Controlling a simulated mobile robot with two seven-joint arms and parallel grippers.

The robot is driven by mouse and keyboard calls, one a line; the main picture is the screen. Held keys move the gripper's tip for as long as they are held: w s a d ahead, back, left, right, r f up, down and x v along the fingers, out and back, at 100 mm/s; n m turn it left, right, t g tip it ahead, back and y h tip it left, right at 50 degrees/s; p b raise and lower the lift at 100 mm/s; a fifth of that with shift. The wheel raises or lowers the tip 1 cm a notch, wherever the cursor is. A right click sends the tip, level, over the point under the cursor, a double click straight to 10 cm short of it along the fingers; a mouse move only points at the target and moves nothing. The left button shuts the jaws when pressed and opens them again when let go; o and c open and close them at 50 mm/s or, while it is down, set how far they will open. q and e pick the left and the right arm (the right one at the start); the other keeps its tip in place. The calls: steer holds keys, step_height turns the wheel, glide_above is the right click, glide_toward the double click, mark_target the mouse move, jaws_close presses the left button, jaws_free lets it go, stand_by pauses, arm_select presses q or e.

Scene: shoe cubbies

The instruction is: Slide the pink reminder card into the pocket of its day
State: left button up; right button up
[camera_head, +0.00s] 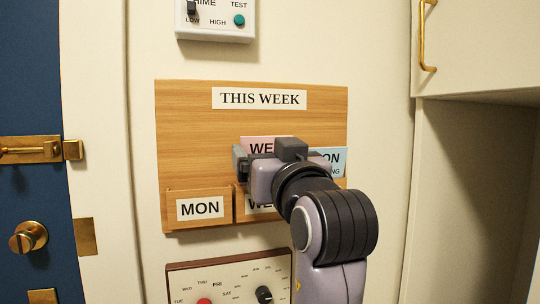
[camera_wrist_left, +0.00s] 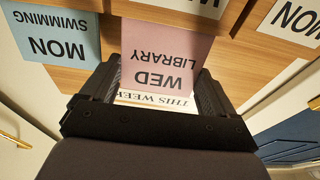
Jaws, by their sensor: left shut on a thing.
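The pink card (camera_wrist_left: 160,55) reads WED LIBRARY, upside down in the left wrist view. My left gripper (camera_wrist_left: 157,92) is shut on it, one finger at each side. In the head view the card (camera_head: 258,144) shows above my gripper (camera_head: 268,158), in front of the wooden THIS WEEK board (camera_head: 180,130). The WED pocket (camera_head: 241,216) is directly below, partly covered by my gripper. In the wrist view the card's lower edge meets that pocket's rim; I cannot tell whether it is inside. My right gripper is not in view.
The MON pocket (camera_head: 200,208) is left of the WED pocket and looks empty. A blue MON SWIMMING card (camera_wrist_left: 55,38) stands on the other side, its pocket hidden by my arm in the head view. A chime box (camera_head: 215,28) is above and a dial panel (camera_head: 230,285) below.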

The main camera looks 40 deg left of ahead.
arm_select(q)
steer(key=shift+a+f+b, duration=0.15)
steer(key=shift+f+b, duration=0.55)
steer(key=shift+f, duration=0.2)
steer(key=o, duration=0.5)
steer(key=shift+r, duration=0.15)
steer(key=shift+s+d+r+p, duration=0.1)
steer(key=shift+d+r+p, duration=0.05)
steer(key=shift+r+p, duration=0.75)
steer(key=shift+s+d+r+p, duration=0.1)
steer(key=shift+d+r+p, duration=0.1)
steer(key=shift+r+p, duration=0.7)
steer(key=shift+d+r+p, duration=0.15)
steer(key=shift+r+p, duration=0.45)
steer(key=shift+r, duration=0.5)
